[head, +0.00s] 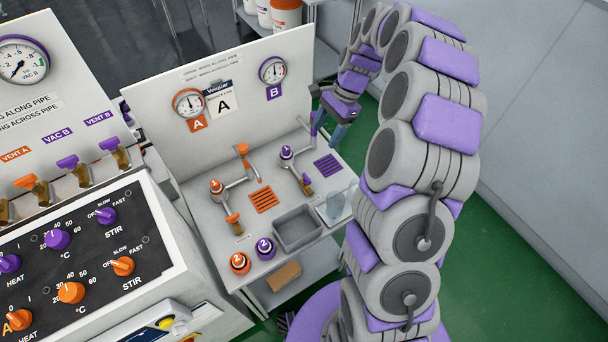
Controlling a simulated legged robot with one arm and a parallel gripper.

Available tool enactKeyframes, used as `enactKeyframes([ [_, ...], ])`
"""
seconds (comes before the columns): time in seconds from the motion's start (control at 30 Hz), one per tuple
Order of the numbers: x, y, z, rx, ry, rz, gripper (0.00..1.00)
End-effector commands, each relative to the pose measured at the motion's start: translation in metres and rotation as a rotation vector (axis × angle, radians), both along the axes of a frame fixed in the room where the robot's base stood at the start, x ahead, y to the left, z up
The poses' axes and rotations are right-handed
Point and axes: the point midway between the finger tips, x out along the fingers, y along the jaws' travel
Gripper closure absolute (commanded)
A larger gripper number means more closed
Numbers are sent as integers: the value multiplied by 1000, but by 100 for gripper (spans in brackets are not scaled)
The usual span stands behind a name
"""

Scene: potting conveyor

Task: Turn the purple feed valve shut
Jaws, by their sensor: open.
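The purple pipe line stands on the right of the white bench, with a purple-topped round fitting (287,152) in its middle. One purple valve handle (313,117) stands at its far end, close to my gripper. Another purple handle (307,179) is at its near end. Labels on these valves cannot be read, so I cannot tell which is the feed valve. My gripper (338,132) is open, to the right of the far purple handle, with its fingers pointing down. Its fingertips are small in view, and I cannot tell whether they touch the handle.
The orange pipe line (242,149) is left of the purple one. A grey tray (298,228) and a clear container (335,207) are at the bench front. The gauge panel (224,82) rises behind. A control console (85,250) stands left.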

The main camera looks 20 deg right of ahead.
Motion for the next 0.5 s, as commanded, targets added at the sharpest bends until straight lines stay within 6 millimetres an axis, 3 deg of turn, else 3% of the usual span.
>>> enactKeyframes([
  [0.17, -1, 1, -14, 4, 5, -6, 31],
  [0.5, -10, 30, -73, 0, 6, -3, 31],
])
